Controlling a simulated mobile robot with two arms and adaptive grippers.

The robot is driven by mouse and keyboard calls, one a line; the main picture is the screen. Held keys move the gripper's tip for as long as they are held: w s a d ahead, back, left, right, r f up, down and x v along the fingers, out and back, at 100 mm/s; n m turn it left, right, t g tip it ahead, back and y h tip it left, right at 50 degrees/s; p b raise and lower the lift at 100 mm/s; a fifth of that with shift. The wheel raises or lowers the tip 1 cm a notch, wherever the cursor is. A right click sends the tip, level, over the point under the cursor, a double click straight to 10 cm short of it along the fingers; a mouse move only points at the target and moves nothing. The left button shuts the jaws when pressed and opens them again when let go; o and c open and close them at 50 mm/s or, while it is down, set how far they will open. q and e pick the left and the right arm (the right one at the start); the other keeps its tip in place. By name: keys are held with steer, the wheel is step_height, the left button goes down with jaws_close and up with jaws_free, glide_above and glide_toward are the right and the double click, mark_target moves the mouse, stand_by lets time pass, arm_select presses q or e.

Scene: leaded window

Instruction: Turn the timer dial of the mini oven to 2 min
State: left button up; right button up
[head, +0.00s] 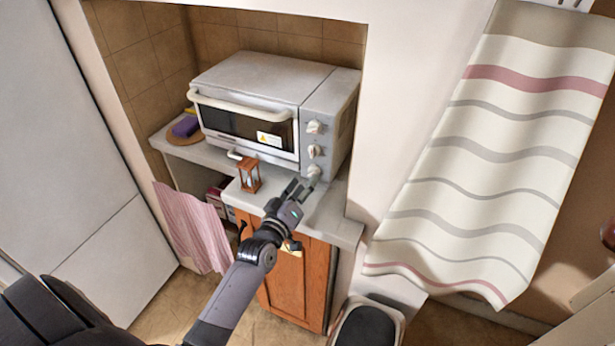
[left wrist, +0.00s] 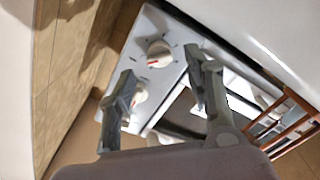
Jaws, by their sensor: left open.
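The white mini oven (head: 262,90) stands on the counter in the alcove, its door shut. Its right front panel carries a column of three dials: top (head: 315,127), middle (head: 315,150) and bottom (head: 314,172). I cannot read which is the timer. My left gripper (head: 297,187) is open and empty, just in front of and below the bottom dial. In the left wrist view, a pale dial (left wrist: 157,53) with a red mark and ticks around it lies beyond the open fingertips (left wrist: 160,75), apart from them. A second dial (left wrist: 139,94) is partly hidden by a finger. My right gripper is out of view.
A small wooden hourglass (head: 249,175) stands on the counter left of my gripper. A purple sponge (head: 186,126) lies left of the oven. A pink cloth (head: 195,228) hangs below the counter, and a striped curtain (head: 490,150) hangs at the right.

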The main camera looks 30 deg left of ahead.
mark_target(313, 172)
arm_select(q)
steer(key=shift+w, duration=1.4)
